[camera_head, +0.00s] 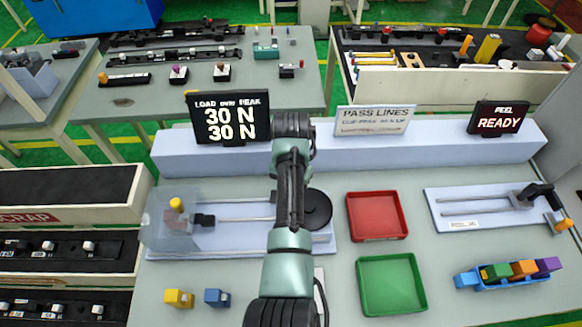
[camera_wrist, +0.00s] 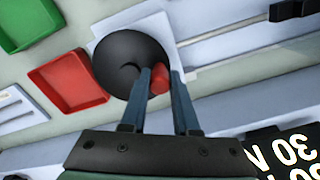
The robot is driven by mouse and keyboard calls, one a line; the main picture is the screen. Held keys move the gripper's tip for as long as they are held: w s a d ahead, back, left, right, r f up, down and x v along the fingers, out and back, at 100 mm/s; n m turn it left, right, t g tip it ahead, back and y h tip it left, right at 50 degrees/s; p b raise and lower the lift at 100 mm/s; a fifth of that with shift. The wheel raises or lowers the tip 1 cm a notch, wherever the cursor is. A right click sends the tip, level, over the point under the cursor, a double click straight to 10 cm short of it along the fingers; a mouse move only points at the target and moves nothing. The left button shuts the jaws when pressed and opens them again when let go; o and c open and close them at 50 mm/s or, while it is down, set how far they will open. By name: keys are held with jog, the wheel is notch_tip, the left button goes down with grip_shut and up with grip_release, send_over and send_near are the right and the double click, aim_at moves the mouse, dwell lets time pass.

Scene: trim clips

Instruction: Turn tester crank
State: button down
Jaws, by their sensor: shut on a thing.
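The tester crank is a black disc (camera_wrist: 128,58) with an upright red knob (camera_wrist: 160,76) near its edge. My gripper (camera_wrist: 161,84) has its two fingers on either side of the red knob and is shut on it. In the head view the disc (camera_head: 318,209) shows right of my arm, at the right end of the tester; the knob and fingertips are hidden by my arm. The tester's rails (camera_head: 240,218) run left to a clear cover (camera_head: 157,229) with a yellow-topped piece (camera_head: 176,204) inside. The load display (camera_head: 229,117) reads 30 N over 30 N.
A red tray (camera_head: 377,237) and a green tray (camera_head: 391,312) stand empty to the right. Beyond are the peel fixture (camera_head: 470,197) and a blue rack (camera_head: 490,288) of coloured blocks. Yellow (camera_head: 178,298) and blue clips (camera_head: 216,298) lie at front left.

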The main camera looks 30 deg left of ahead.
jog(key=c, duration=0.7)
grip_release()
jog(key=shift+o, duration=0.2)
jog(key=shift+r, duration=0.15)
notch_tip(320, 180, up, 13)
jog(key=p, duration=0.1)
jog(key=shift+p, duration=0.4)
jog(key=shift+w, duration=0.15)
